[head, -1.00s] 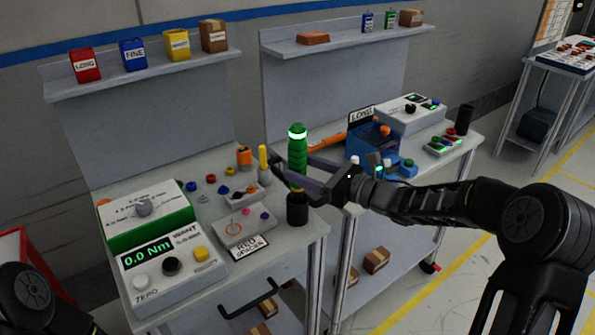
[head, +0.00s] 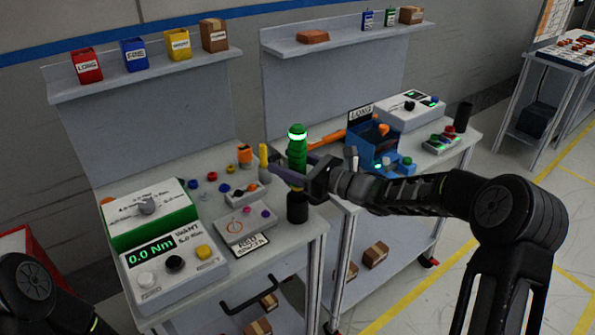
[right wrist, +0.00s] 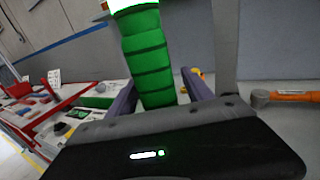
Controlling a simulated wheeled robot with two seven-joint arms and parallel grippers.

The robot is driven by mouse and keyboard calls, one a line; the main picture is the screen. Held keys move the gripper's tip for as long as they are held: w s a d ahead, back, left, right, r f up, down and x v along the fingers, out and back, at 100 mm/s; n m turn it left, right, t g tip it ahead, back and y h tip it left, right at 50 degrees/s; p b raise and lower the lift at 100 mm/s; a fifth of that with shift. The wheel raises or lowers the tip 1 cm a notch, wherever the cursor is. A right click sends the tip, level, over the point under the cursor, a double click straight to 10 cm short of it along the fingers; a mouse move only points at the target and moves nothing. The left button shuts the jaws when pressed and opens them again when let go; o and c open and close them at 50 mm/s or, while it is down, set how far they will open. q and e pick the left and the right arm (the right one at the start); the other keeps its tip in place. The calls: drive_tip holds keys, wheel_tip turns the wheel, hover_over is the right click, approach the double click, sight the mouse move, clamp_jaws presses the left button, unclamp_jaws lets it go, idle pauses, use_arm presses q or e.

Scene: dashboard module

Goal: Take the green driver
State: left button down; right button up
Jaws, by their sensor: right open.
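The green driver (head: 297,153) stands upright in a black round holder (head: 297,208) at the right end of the left cart. A bright ring glows near its top. My right gripper (head: 290,174) reaches in from the right at the driver's lower grip. In the right wrist view, the driver's ribbed green grip (right wrist: 147,62) rises between the two open fingers (right wrist: 158,90). It stands in front of the palm, and I cannot tell whether either finger touches it. Only a dark part of my left arm shows at the lower left; its gripper is out of view.
A torque meter (head: 170,265) reading 0.0 Nm sits at the cart's front left. A yellow-handled tool (head: 263,157) and an orange one (head: 245,154) stand just left of the driver. A blue fixture (head: 372,145) is on the right cart, behind my right arm.

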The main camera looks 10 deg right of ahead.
clamp_jaws()
idle(0.5)
idle(0.3)
drive_tip(key=shift+r, duration=0.1)
idle(0.4)
